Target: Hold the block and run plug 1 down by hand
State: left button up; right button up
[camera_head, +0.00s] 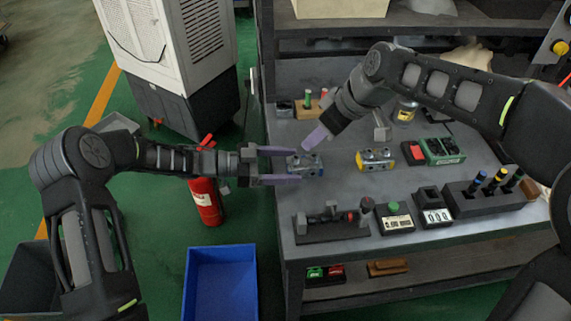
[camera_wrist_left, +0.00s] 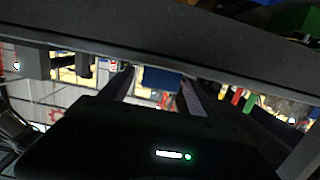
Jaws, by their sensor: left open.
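A grey valve block with blue ends (camera_head: 306,165) sits near the left edge of the grey bench. My left gripper (camera_head: 294,165) is open, with its purple fingers on the near and far sides of this block; I cannot tell whether they touch it. In the left wrist view the left gripper's fingers (camera_wrist_left: 155,92) are apart with something blue between them. My right gripper (camera_head: 312,142) points down at the block from above and behind; its fingers overlap, so their opening is unclear. Plug 1 cannot be made out. A second valve block with yellow ends (camera_head: 376,159) sits to the right.
On the bench (camera_head: 340,195) stand a black fixture (camera_head: 330,223), a green-buttoned counter box (camera_head: 396,222), a tool rack (camera_head: 482,196) and a green tray (camera_head: 443,150). A red extinguisher (camera_head: 205,198) and blue bin (camera_head: 219,285) stand on the floor left of the bench.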

aim_at(315, 165)
pick_arm(q)
jog(key=x, duration=0.7)
jog(key=shift+d, duration=0.2)
jog(key=shift+c, duration=0.2)
grip_shut()
dwell(0.4)
